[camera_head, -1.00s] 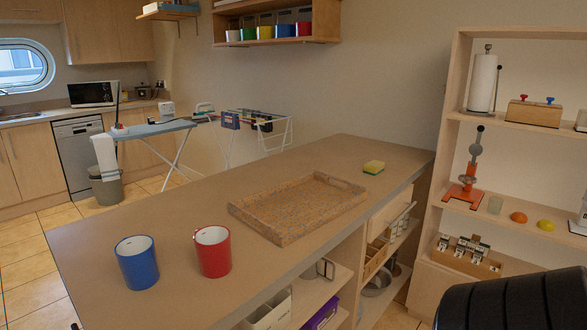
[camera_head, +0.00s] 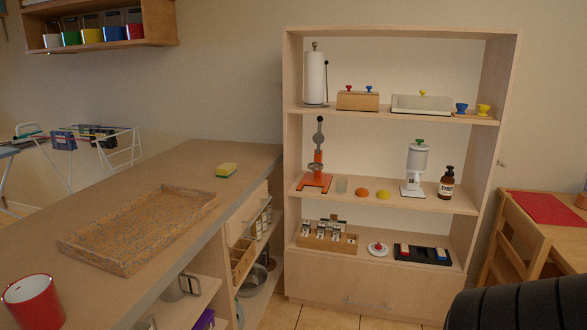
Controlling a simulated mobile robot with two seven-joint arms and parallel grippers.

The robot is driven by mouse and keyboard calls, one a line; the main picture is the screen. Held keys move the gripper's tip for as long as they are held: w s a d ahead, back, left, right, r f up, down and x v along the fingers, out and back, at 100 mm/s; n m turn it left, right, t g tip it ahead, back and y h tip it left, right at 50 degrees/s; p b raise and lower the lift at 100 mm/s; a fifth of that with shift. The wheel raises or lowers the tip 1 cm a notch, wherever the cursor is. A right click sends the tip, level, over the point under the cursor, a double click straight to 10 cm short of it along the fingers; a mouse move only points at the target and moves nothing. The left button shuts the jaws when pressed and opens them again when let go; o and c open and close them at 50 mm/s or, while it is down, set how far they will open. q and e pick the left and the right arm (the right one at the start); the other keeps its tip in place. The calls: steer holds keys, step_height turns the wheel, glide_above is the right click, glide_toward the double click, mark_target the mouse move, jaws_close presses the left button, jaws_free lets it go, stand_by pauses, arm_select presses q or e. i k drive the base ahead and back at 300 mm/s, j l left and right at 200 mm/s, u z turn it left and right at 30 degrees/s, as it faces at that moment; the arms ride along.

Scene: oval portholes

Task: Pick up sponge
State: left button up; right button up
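The sponge (camera_head: 226,170) is yellow with a green lower layer. It lies flat on the counter (camera_head: 250,156), near the counter's far end and right edge. Nothing touches it. Neither of my grippers shows in the head view, so I cannot see their state or their distance from the sponge.
A tall shelf unit (camera_head: 293,160) stands beyond the counter's right side. A wooden chair (camera_head: 515,243) and table (camera_head: 560,240) are at the right.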

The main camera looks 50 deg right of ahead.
mark_target(226, 170)
steer(key=l+z, duration=0.15)
steer(key=z, duration=1)
steer(key=i+l+u, duration=0.1)
steer(key=u, duration=0.3)
steer(key=i+l+u, duration=0.1)
steer(key=l+u, duration=0.15)
steer(key=u, duration=0.15)
steer(key=l+u, duration=0.2)
steer(key=u, duration=0.2)
steer(key=l+u, duration=0.2)
steer(key=l, duration=0.25)
steer(key=i+l+u, duration=0.2)
steer(key=l, duration=0.25)
steer(key=k+l+u, duration=0.1)
steer(key=l, duration=0.8)
